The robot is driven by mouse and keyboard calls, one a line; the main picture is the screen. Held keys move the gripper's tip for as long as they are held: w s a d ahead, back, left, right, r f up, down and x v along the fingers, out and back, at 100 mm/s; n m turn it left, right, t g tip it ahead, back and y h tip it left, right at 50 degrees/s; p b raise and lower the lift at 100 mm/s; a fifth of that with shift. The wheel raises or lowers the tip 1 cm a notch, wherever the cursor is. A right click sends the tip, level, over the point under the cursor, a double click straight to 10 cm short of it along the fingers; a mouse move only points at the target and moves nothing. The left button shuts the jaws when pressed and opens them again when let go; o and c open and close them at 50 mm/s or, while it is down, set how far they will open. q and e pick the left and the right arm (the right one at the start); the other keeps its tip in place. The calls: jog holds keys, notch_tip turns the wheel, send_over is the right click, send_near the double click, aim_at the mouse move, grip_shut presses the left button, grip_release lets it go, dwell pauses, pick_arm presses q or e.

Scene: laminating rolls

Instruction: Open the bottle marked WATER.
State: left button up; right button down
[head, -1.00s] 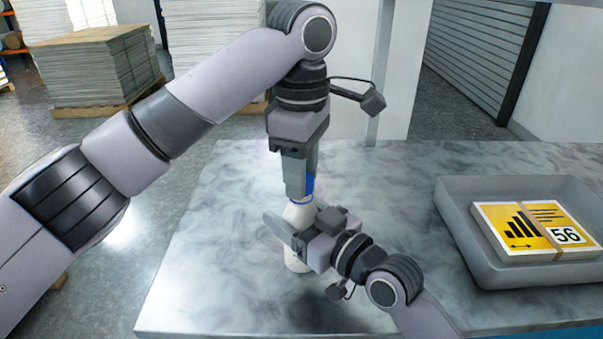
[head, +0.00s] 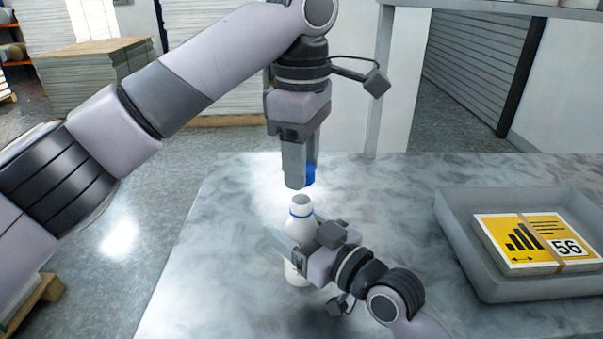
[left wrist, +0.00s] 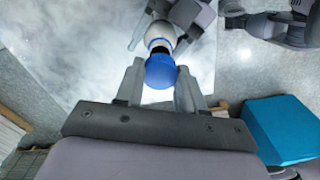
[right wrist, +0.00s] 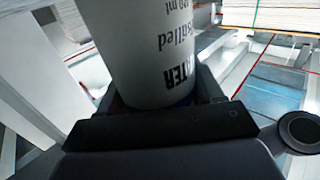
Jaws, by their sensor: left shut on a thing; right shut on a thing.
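The white bottle (head: 297,218) stands upright on the table, its narrow neck bare with a thin blue ring around it. In the right wrist view its label (right wrist: 178,60) reads WATER, upside down. My right gripper (head: 290,246) is shut around the bottle's body from the right and hides part of it. My left gripper (head: 299,178) points down above the bottle and is shut on a blue cap (head: 311,175). The cap is apart from the neck, a small gap above it. The cap (left wrist: 160,72) also shows between the fingers in the left wrist view.
A grey tray (head: 462,250) with a strapped stack of yellow cards (head: 530,262) marked 56 stands at the right of the marbled table (head: 400,195). The table left of the bottle is clear. Paper stacks on pallets (head: 85,75) stand on the floor behind.

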jog(key=shift+c, duration=0.5)
grip_release()
jog(key=shift+s+d, duration=0.1)
